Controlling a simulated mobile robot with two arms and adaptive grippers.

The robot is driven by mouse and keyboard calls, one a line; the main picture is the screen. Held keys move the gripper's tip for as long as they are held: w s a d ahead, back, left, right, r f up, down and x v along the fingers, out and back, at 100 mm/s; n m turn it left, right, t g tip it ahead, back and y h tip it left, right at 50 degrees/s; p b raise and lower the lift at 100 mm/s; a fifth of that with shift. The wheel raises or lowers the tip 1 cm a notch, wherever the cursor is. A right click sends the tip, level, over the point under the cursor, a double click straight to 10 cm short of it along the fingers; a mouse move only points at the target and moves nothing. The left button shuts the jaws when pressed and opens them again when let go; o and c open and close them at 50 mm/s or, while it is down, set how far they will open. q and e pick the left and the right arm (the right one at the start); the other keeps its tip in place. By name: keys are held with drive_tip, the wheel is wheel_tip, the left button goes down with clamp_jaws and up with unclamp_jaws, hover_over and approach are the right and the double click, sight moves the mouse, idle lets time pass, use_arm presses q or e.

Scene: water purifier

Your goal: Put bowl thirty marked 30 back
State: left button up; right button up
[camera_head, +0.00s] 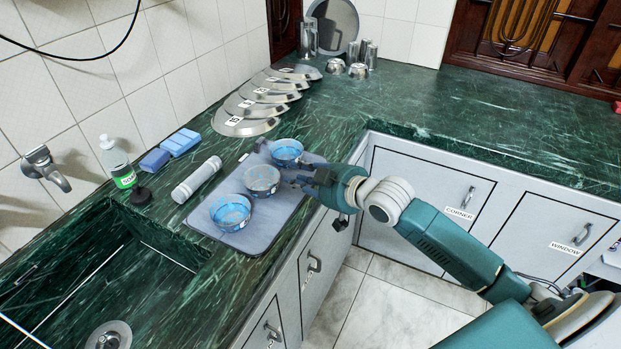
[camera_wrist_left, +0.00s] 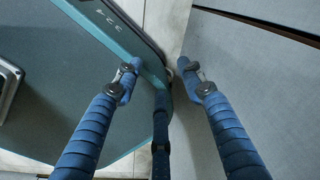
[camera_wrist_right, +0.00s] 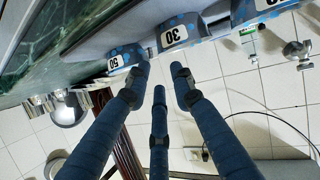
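Three blue-patterned bowls stand in a row on a grey mat (camera_head: 257,236). In the right wrist view, the middle bowl is bowl thirty, with its "30" label (camera_wrist_right: 174,36) showing; it is the middle bowl (camera_head: 261,181) in the head view. The bowl marked 50 (camera_wrist_right: 127,57) is the far one (camera_head: 287,151). The near bowl (camera_head: 230,212) has its mark cut off in the right wrist view. My right gripper (camera_head: 302,176) is open and empty, close to the right side of the far and middle bowls. My left gripper (camera_wrist_left: 158,66) is open and empty, away from the bowls.
Several tilted metal lids (camera_head: 246,127) line the wall behind the mat. A grey cylinder (camera_head: 197,180), blue sponges (camera_head: 180,142) and a soap bottle (camera_head: 117,163) stand left of the bowls, by the sink. Metal cups (camera_head: 358,70) stand farther back.

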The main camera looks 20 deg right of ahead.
drive_tip(key=v, duration=0.5)
drive_tip(key=shift+s, duration=0.15)
drive_tip(key=s+a+f+m+g+h, duration=0.1)
drive_tip(key=s+a+f+g+h, duration=0.2)
drive_tip(key=s+f, duration=0.85)
drive_tip(key=s+a+f+m+g+h, duration=0.1)
drive_tip(key=s+f+g, duration=0.25)
drive_tip(key=s, duration=0.55)
drive_tip(key=s+a+f+m+g, duration=0.25)
drive_tip(key=s+f, duration=0.25)
drive_tip(key=s, duration=0.5)
wheel_tip(320, 180, down, 24)
drive_tip(key=s+n+g, duration=0.1)
drive_tip(key=s+d+f, duration=0.2)
drive_tip(key=s+f, duration=0.7)
drive_tip(key=s+d+f+g, duration=0.1)
drive_tip(key=s+d+f, duration=0.1)
drive_tip(key=s+f, duration=0.7)
drive_tip(key=shift+g, duration=0.3)
